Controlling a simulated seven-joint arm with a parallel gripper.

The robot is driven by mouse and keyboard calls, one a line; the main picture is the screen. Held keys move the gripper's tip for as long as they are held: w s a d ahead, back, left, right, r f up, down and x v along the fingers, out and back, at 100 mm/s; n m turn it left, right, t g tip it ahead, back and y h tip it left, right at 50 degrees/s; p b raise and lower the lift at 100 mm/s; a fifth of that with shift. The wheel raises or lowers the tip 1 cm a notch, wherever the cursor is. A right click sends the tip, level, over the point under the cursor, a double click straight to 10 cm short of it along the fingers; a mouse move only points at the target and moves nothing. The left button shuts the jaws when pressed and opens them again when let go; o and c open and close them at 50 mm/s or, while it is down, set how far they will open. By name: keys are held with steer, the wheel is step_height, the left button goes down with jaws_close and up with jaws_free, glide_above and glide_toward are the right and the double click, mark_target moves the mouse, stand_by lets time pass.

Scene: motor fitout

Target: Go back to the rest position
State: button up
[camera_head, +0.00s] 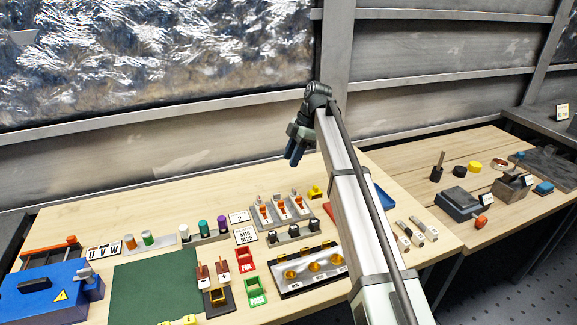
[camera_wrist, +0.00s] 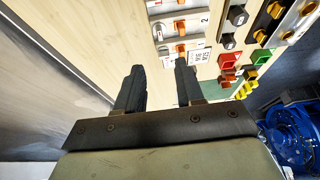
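My gripper (camera_head: 293,155) hangs from the end of my raised arm above the back part of the wooden table, with its dark fingers pointing down. In the wrist view my gripper (camera_wrist: 159,70) has its two black fingers apart with nothing between them. Bare table shows beyond the fingertips. No object is held.
Below and in front are a grey holder with orange-marked pieces (camera_head: 282,208), a silver block with yellow rings (camera_head: 309,268), a red bin (camera_head: 245,262) and a green bin (camera_head: 255,291). A green mat (camera_head: 150,288) and a blue motor box (camera_head: 45,295) lie left. The back-left tabletop is clear.

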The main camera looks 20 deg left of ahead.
steer(key=shift+w+d+r, duration=0.1)
steer(key=shift+r, duration=0.25)
stand_by(0.3)
